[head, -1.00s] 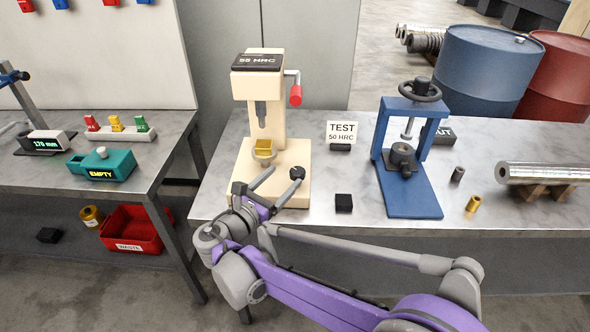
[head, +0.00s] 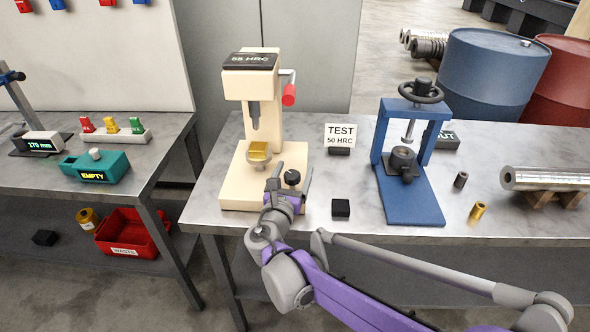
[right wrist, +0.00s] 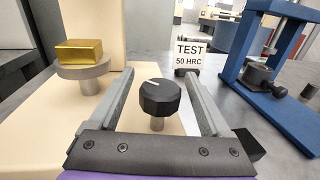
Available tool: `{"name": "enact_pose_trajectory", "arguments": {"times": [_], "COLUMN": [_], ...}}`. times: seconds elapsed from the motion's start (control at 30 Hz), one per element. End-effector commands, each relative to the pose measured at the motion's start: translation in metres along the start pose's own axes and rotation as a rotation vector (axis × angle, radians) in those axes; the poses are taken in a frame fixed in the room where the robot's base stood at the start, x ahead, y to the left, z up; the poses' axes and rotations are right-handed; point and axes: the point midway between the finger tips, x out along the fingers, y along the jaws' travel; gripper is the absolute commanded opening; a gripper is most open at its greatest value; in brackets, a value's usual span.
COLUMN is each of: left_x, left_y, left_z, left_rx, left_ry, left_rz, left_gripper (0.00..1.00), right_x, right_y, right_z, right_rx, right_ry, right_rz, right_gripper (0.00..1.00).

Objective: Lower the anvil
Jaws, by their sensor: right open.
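The cream hardness tester (head: 250,130) stands on the workbench with a display reading 55 HRC. Its anvil (right wrist: 84,70) is a round grey plate on a post, with a gold block (head: 258,151) on it, below the indenter (head: 254,116). A black knob (right wrist: 159,98) with a white pointer mark stands on the tester's base; it also shows in the head view (head: 292,177). My right gripper (head: 290,180) is open, its fingers on either side of the knob in the right wrist view, with gaps at both sides. My left gripper is not in view.
A red-tipped lever (head: 289,94) sits at the tester's right side. A TEST 50 HRC sign (head: 340,135), a black block (head: 341,208) and a blue press (head: 412,200) stand to the right. A teal EMPTY box (head: 97,166) is on the left bench.

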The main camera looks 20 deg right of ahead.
Motion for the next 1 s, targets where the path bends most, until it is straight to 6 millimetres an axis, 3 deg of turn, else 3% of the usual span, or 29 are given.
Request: {"name": "enact_pose_trajectory", "arguments": {"times": [0.13,0.43,0.87,0.9,1.0], "left_x": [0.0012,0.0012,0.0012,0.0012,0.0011], "left_y": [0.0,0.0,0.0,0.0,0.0], "left_z": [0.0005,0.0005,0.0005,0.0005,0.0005], "left_rx": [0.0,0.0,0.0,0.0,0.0], "left_ry": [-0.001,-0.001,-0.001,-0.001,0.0], "left_rz": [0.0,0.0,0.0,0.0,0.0], "left_gripper": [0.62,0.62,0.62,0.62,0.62], "right_x": [0.0112,0.0128,0.0125,0.0125,0.0125], "right_y": [-0.0004,-0.0002,-0.0002,-0.0002,-0.0001], "right_z": [0.0,0.0002,0.0001,0.0001,0.0001], "right_rx": [0.0,0.0,0.0,0.0,0.0], "right_ry": [0.0,0.0,0.0,0.0,0.0], "right_rz": [0.0,0.0,0.0,0.0,-0.002], "right_gripper": [0.82,0.82,0.04,0.0,0.0]}}
